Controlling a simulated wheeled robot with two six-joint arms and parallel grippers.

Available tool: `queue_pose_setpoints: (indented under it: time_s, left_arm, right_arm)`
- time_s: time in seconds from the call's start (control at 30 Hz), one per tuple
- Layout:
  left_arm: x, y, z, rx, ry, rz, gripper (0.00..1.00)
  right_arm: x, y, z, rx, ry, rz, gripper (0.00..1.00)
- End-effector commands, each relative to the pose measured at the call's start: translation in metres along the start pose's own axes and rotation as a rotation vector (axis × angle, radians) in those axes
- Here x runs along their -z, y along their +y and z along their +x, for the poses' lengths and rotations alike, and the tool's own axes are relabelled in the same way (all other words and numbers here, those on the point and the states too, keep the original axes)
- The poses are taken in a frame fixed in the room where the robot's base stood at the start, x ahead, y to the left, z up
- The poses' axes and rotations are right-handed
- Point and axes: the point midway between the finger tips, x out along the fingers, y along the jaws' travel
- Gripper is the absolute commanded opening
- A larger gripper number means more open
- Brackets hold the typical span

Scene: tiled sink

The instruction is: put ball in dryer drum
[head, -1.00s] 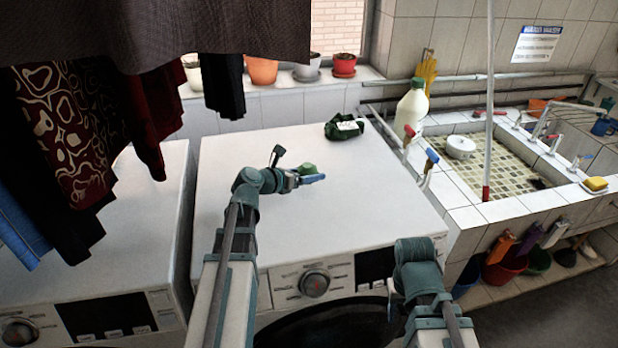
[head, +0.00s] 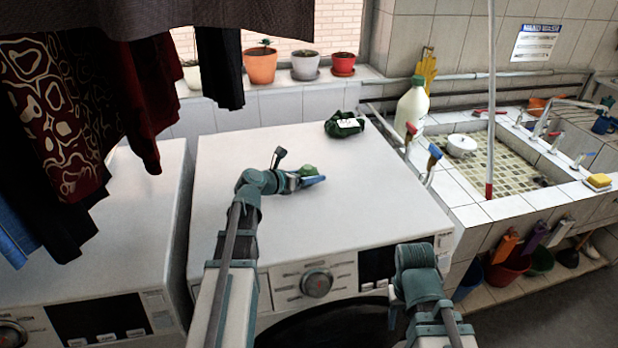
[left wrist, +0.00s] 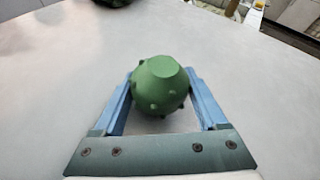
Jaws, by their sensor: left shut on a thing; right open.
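The green ball (head: 308,170) with small knobs is between the blue fingers of my left gripper (head: 312,179). In the left wrist view the ball (left wrist: 160,86) sits between both fingers, near their tips, and my left gripper (left wrist: 160,92) is shut on it. The gripper is over the white top of the middle machine; I cannot tell how high. That machine's dark round front door (head: 330,327) shows only at its upper part, at the bottom edge. The drum inside is not visible. My right arm is in front of this machine at the right; its gripper fingers are hidden.
A dark green packet (head: 345,125) lies at the back of the machine top (head: 240,160). A second white machine (head: 110,250) stands at left, under hanging clothes (head: 60,130). A tiled sink (head: 515,210) and a white bottle (head: 411,105) are at right. Much of the top is clear.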

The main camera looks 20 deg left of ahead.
Motion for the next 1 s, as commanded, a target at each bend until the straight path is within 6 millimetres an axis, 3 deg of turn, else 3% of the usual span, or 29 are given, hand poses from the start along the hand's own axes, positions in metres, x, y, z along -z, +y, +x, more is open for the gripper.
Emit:
queue_pose_setpoints:
  time_s: [0.07, 0.1, 0.23, 0.6, 1.0]
  left_arm:
    - [0.003, 0.001, 0.001, 0.000, 0.000, 0.000, 0.18]
    - [0.004, 0.001, 0.002, 0.000, 0.000, 0.000, 0.76]
    - [0.002, 0.000, 0.001, 0.000, 0.000, 0.000, 1.00]
    - [-0.003, -0.001, -0.002, 0.000, 0.000, 0.000, 1.00]
    - [-0.002, -0.001, -0.065, -0.002, -0.001, -0.001, 1.00]
  right_arm:
    - [0.000, 0.000, 0.004, 0.000, 0.000, 0.000, 0.50]
    - [0.000, 0.000, 0.004, 0.000, 0.000, 0.000, 0.50]
    - [0.000, 0.000, 0.003, 0.000, 0.000, 0.000, 0.50]
    - [0.000, 0.000, -0.004, 0.000, 0.000, 0.000, 0.50]
    - [-0.002, 0.003, -0.026, 0.000, 0.000, 0.000, 0.50]
